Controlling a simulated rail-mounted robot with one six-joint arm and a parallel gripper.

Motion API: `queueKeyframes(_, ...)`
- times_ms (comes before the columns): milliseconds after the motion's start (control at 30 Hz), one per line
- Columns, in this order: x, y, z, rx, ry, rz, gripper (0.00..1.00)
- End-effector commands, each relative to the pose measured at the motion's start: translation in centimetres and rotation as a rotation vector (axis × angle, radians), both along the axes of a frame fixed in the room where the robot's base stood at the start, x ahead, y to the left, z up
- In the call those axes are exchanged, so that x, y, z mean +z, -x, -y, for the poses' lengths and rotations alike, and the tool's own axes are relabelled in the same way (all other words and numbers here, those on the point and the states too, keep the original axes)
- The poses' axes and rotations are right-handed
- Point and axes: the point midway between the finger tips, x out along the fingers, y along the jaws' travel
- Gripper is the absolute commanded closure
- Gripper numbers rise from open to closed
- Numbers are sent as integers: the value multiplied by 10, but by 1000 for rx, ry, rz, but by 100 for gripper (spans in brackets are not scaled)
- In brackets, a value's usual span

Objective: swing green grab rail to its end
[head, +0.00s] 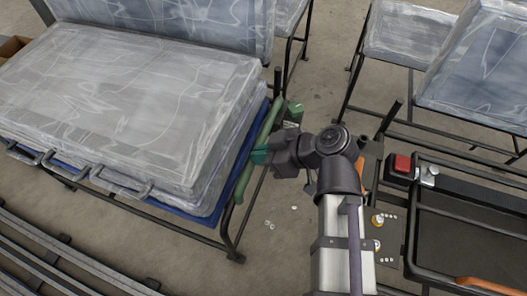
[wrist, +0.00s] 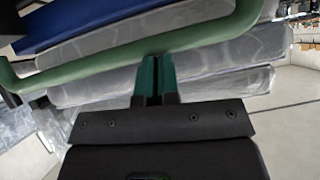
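The green grab rail (head: 246,178) is a bent green tube along the right end of the frame that carries a plastic-wrapped bed-like block. In the wrist view the rail (wrist: 215,32) crosses the picture, rising to the right, with an upturned end at each side. My gripper (head: 260,156) is at the rail's middle, coming from the right. Its teal fingers (wrist: 157,60) stand close side by side with only a narrow gap, their tips at the rail's lower edge. The rail runs across both tips, not between them. Whether they touch it is unclear.
The wrapped block (head: 125,100) rests on a blue board (head: 205,217) in a dark frame. Wrapped furniture (head: 480,60) stands behind. Bare floor (head: 285,235) shows between the rail and my arm.

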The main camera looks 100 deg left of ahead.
Motion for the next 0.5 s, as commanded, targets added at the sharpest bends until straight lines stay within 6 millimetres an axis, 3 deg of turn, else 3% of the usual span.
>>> queueKeyframes(267, 2, 0, 2, 5, 3, 8, 100)
queueKeyframes(367, 19, -4, 2, 0, 2, 6, 100)
queueKeyframes(500, 58, -14, 3, -11, -1, 2, 100)
